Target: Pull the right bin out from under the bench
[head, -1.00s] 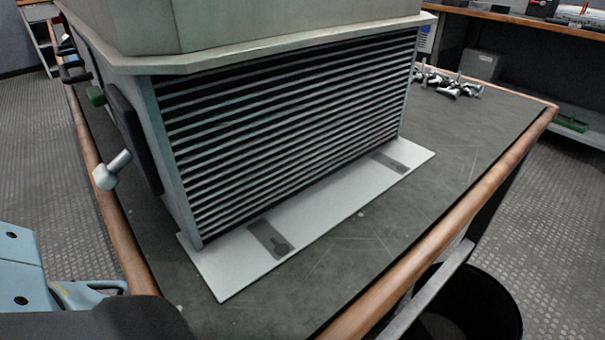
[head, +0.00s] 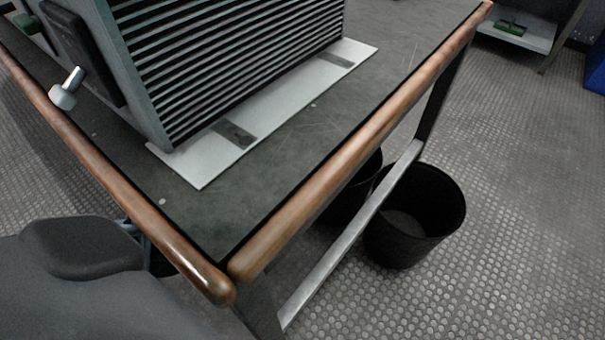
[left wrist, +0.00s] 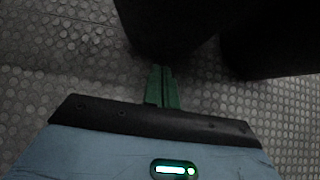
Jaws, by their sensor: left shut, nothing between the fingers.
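The right bin (head: 415,225) is a black, round, open-topped tub standing upright on the floor, beside the bench's lower metal rail. The rail crosses in front of its left edge. A second black bin (head: 352,190) is further left, mostly hidden by the bench edge. My left gripper (left wrist: 160,72) shows in the left wrist view, its green fingers shut with nothing between them, low above the floor. Two dark shapes are beyond the fingertips there; I cannot tell which bin each one is. The left gripper is hidden in the head view. My right gripper is not in view.
The bench (head: 290,135) has a dark top and wooden edge rails (head: 360,135). A metal bar (head: 345,240) runs low along its side. A large finned metal unit (head: 235,50) stands on top. Studded floor (head: 510,200) to the right of the bin is clear.

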